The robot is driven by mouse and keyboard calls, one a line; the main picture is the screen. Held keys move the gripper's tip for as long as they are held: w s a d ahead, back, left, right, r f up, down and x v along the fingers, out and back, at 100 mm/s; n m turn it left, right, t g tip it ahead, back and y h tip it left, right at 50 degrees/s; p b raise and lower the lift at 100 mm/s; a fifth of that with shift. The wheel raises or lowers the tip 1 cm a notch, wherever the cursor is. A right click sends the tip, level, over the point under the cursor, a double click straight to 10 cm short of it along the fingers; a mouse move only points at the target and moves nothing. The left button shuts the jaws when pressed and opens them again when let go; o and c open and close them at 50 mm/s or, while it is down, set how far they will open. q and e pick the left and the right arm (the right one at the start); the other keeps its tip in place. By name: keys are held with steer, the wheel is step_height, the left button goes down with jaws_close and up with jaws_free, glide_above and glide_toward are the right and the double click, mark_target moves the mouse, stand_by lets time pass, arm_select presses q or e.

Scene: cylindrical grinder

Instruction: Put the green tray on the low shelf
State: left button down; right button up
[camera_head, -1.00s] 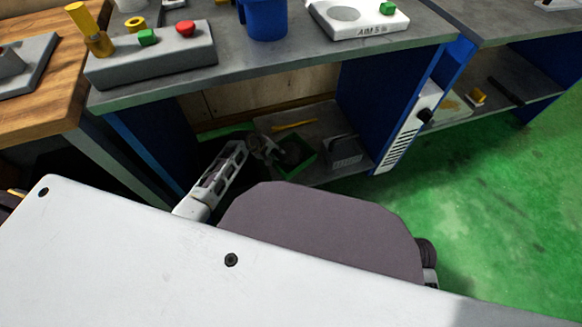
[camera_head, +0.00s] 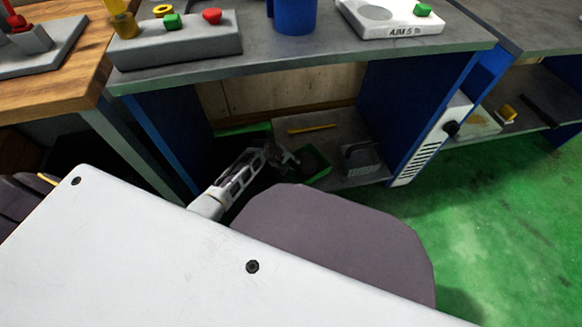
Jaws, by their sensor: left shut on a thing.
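The green tray (camera_head: 318,174) shows in the head view inside the lower bay of the bench, at the front left of the low shelf (camera_head: 345,130). My left gripper (camera_head: 288,160) is shut on its near left side, and my arm covers part of it. Another green strip (camera_head: 245,129) lies further left and back; I cannot tell whether it belongs to the same tray. Whether the tray's underside touches the shelf is hidden. My right gripper is not in view.
A yellow bar (camera_head: 312,129) and a dark grey block-like item (camera_head: 361,157) lie on the shelf, the block close to the tray's right. Blue side panels (camera_head: 400,110) bound the bay. The benchtop (camera_head: 340,48) overhangs it. Green floor is clear at right.

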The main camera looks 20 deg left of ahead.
arm_select(q)
steer(key=shift+f+b, duration=0.7)
steer(key=shift+f, duration=0.3)
steer(key=shift+f+b, duration=0.45)
steer(key=shift+f, duration=0.35)
steer(key=c, duration=1.3)
jaws_free()
steer(key=shift+s+a+r, duration=0.1)
